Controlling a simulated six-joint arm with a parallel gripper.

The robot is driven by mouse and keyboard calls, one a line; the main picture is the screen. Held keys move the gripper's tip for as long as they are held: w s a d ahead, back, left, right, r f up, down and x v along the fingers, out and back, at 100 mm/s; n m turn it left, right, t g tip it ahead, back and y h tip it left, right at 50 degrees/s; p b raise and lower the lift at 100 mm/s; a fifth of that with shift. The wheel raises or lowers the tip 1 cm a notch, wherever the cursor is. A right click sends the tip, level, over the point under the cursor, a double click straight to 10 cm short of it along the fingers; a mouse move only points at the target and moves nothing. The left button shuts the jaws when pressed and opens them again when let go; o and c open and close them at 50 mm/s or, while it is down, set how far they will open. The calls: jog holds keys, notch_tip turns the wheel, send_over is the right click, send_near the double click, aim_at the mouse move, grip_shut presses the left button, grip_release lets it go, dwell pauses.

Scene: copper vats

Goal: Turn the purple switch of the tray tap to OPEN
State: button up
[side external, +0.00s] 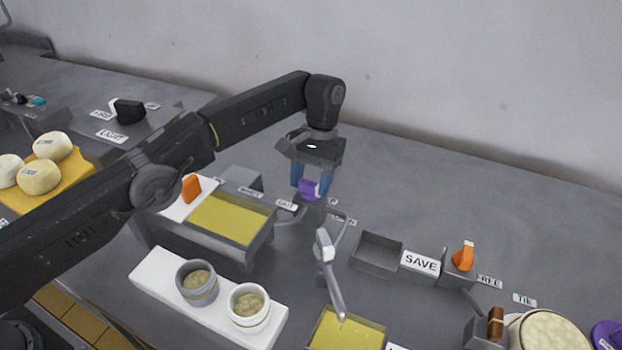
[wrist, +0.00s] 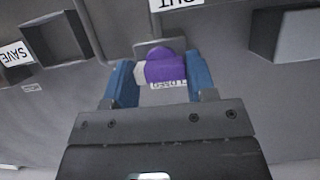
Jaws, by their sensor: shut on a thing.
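The purple switch (side external: 309,189) sits behind the yellow-filled tray (side external: 268,237), near a label reading OUT (side external: 287,206). My gripper (side external: 311,188) reaches down on it from above, with its blue fingers on either side. In the wrist view the purple switch (wrist: 165,69) lies between the two blue fingertips (wrist: 162,82), and the gripper is shut on it. A pale part shows at the switch's left end. A small label below it is partly hidden and too small to read surely. The switch's exact setting cannot be told.
An empty grey bin (side external: 377,252) sits beside the SAVE label (side external: 420,261), with an orange switch (side external: 464,256) further right. Two cups stand on a white board (side external: 150,274) in front.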

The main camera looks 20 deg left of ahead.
jog(key=shift+s, duration=0.1)
jog(key=o, duration=0.9)
jog(key=shift+o, duration=0.2)
